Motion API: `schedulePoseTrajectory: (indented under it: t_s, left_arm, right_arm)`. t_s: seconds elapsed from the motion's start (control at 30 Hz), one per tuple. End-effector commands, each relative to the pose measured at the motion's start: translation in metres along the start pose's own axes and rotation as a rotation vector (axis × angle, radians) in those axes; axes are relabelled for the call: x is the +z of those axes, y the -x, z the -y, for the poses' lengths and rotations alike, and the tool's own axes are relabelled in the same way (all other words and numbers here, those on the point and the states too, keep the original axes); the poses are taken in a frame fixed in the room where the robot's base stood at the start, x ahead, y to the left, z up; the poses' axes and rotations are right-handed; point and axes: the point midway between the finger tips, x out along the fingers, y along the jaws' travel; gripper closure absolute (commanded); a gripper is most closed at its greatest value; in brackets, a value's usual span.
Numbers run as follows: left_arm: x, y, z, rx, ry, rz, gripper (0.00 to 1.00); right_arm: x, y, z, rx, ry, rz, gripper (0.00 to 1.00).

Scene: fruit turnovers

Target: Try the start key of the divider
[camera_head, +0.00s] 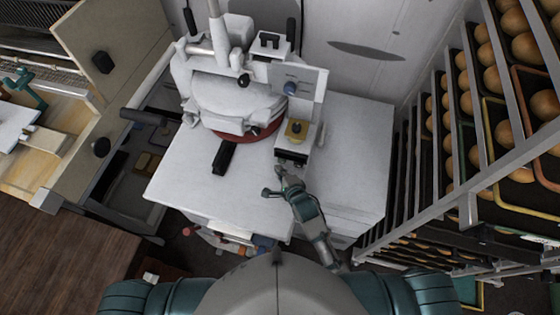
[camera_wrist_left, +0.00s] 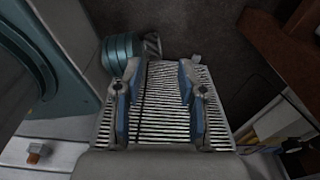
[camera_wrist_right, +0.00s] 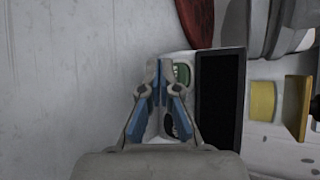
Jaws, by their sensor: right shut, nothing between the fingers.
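The divider (camera_head: 225,95) is a white machine on a white-topped bench, with a red-brown rim under its round head. In the right wrist view, a green key (camera_wrist_right: 182,73) sits on its white panel beside a dark rectangular face (camera_wrist_right: 220,100). A darker key shows partly between my fingers, lower down. My right gripper (camera_head: 278,180) is shut and empty in front of the panel. In the right wrist view its fingertips (camera_wrist_right: 160,68) are just left of the green key; I cannot tell whether they touch it. My left gripper (camera_wrist_left: 158,75) is open and empty, over a ribbed metal surface.
A yellow part (camera_head: 296,130) sits on the divider's right side. A tall rack (camera_head: 470,130) of round baked goods stands at right. A brown wooden table (camera_head: 60,250) is at lower left. The white bench top (camera_head: 195,170) is mostly clear in front of the divider.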

Motion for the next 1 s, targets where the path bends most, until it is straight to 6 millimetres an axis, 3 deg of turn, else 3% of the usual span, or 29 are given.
schedulePoseTrajectory:
  t_s: [0.37, 1.0]
  left_arm:
    - [-0.001, 0.000, -0.011, 0.012, 0.002, -0.002, 0.60]
    - [0.001, 0.000, 0.000, 0.000, -0.003, 0.001, 0.60]
  right_arm:
    - [0.007, -0.003, -0.001, 0.002, 0.006, -0.003, 1.00]
    - [0.002, -0.001, 0.000, 0.000, 0.003, -0.001, 1.00]
